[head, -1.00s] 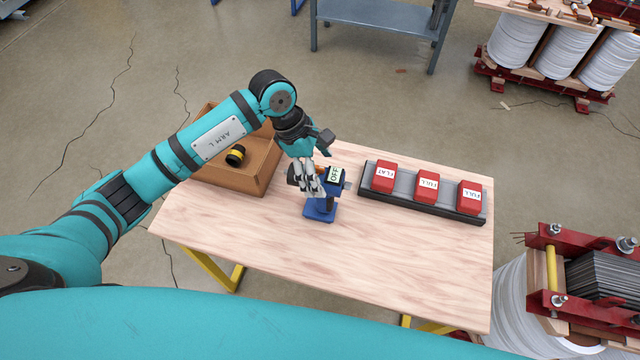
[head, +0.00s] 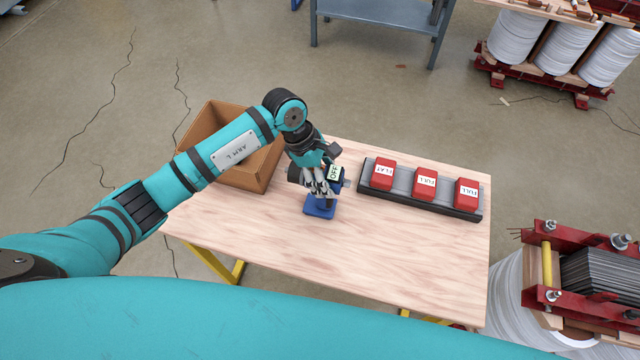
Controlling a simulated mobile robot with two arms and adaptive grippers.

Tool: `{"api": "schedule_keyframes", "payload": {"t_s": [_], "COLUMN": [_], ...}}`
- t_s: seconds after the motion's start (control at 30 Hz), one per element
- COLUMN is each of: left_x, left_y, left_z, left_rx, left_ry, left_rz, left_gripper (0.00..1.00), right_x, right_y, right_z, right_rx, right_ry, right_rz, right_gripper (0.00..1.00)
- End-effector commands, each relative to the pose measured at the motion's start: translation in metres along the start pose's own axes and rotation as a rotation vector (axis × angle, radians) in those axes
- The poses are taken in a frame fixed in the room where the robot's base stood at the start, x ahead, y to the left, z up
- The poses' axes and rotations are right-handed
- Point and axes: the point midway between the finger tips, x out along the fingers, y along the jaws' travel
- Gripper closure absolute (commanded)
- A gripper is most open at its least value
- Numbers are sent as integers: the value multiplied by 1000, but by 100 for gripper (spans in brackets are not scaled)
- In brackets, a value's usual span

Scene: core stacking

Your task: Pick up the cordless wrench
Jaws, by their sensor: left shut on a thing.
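The fingers hide much of the wrench's body and handle. The base appears to be at the table top; I cannot tell whether it is lifted. My right gripper is not in view.
A cardboard box (head: 259,182) stands at the table's left back, partly behind my left arm. A dark rack (head: 399,204) to the right of the wrench holds red blocks labelled FLAT and FULL. The front of the wooden table (head: 400,265) is clear.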

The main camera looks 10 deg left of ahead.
Motion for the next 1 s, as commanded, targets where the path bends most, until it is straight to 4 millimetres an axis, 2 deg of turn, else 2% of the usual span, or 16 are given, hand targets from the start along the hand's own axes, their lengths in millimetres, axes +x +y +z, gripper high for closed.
{"api": "schedule_keyframes", "payload": {"t_s": [0.03,0.17,0.57,0.8,1.0], "left_x": [0,0,-6,-33,-30], "left_y": [0,0,2,2,-40], "left_z": [0,0,3,13,22], "left_rx": [0,0,3,6,7], "left_ry": [0,0,-2,-2,-1], "left_rz": [0,0,4,8,2], "left_gripper": [80,97,97,97,97], "right_x": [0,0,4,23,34], "right_y": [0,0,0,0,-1], "right_z": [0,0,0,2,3], "right_rx": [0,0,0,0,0], "right_ry": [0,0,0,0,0], "right_rz": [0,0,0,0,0], "right_gripper": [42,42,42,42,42]}}
